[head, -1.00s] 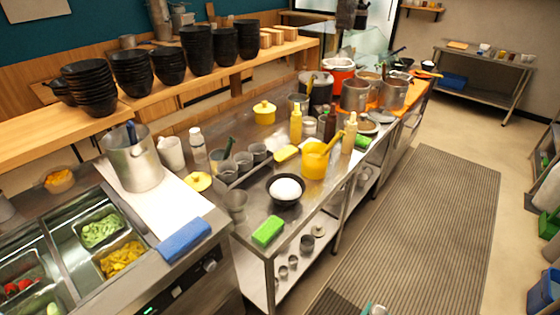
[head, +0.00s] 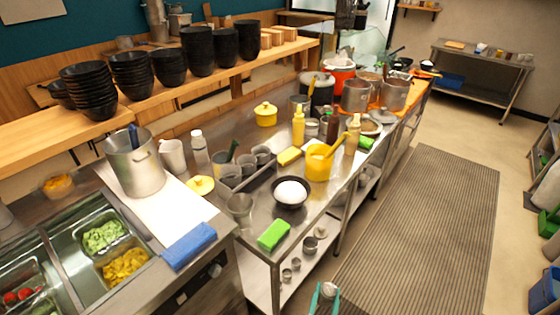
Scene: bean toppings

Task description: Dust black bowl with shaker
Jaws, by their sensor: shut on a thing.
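The black bowl (head: 290,207) stands upright on the steel counter, with a white mound (head: 291,191) in it. My gripper (head: 325,297) shows at the bottom edge, its teal fingers around a small grey-white thing that looks like the shaker (head: 328,289). Most of this thing is hidden or cut off by the frame, so its tilt cannot be told. The gripper is in front of the counter and well apart from the bowl.
A green sponge (head: 273,235) lies in front of the bowl. Bottles (head: 298,126) stand further back. The striped floor mat (head: 420,230) is clear.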

